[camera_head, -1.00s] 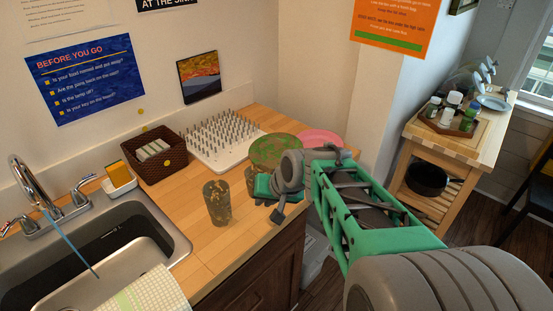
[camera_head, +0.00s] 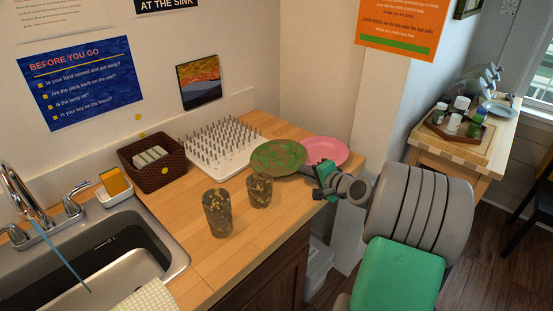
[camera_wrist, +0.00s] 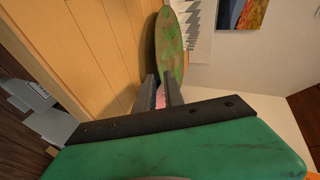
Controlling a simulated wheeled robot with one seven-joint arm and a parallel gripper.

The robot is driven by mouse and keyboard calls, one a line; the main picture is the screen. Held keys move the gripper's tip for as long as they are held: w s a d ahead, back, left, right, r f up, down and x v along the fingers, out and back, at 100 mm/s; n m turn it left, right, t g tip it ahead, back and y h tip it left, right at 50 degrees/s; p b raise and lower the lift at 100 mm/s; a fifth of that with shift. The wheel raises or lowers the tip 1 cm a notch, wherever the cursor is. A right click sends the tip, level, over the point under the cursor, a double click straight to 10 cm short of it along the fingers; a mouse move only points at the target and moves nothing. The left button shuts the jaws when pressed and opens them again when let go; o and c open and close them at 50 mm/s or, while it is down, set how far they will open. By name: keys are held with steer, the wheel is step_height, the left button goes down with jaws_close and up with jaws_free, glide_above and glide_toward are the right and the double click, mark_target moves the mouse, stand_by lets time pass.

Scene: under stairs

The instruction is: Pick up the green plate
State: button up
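The green plate (camera_head: 278,157), mottled with brown, rests on the wooden counter, tilted, in front of the pin rack and beside the pink plate. My gripper (camera_head: 308,172) is at its right edge in the head view, with the fingertips small there. In the wrist view the green plate (camera_wrist: 169,45) shows nearly edge-on, just beyond my fingertips (camera_wrist: 160,78). The two fingers stand apart with a narrow gap, and its near rim lies at or between the tips. Contact cannot be told.
The pink plate (camera_head: 325,150) lies right behind my gripper. Two mottled cups (camera_head: 217,213) (camera_head: 260,190) stand in front of the green plate. A white pin rack (camera_head: 222,144) and brown basket (camera_head: 152,165) are to the left. The sink (camera_head: 112,255) is at lower left.

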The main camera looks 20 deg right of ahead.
mark_target(295, 167)
steer(key=x, duration=0.2)
steer(key=p+x, duration=0.1)
steer(key=x, duration=0.4)
steer(key=shift+w+d+f, duration=0.1)
steer(key=shift+w+d, duration=0.1)
steer(key=shift+d, duration=0.1)
steer(key=shift+c, duration=0.2)
jaws_close()
stand_by(0.6)
stand_by(0.4)
